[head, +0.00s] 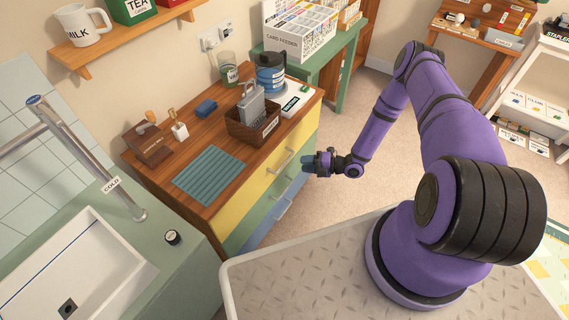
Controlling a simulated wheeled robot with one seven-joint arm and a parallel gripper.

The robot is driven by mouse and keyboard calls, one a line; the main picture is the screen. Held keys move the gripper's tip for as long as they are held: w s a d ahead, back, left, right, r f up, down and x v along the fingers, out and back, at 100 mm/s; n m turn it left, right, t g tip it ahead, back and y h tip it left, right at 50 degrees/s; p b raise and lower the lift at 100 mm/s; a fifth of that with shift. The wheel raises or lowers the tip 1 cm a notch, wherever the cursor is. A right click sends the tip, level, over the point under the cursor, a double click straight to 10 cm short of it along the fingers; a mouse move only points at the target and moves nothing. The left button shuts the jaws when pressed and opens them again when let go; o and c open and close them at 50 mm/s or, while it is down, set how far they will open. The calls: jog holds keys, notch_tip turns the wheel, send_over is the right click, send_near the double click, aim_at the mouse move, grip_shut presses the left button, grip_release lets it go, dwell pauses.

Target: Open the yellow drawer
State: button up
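The yellow drawer (240,205) is the top drawer of a wooden-topped cabinet and looks closed. Its pale bar handle (281,161) sits near the middle of the front. My gripper (307,163) is just right of the handle in the picture, with its fingers pointing left towards the cabinet front. A small gap shows between the fingertips and the yellow handle. The fingers are small and seen from above, so I cannot tell whether they are open or shut. Nothing is seen in them.
Green and blue drawers (284,206) with similar handles lie below. A sink counter (185,262) stands left. Carpet (345,195) before the drawers is clear.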

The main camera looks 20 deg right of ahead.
aim_at(284, 163)
jog(key=x, duration=0.8)
jog(key=shift+w+a, duration=0.15)
jog(key=shift+a, duration=0.2)
grip_shut()
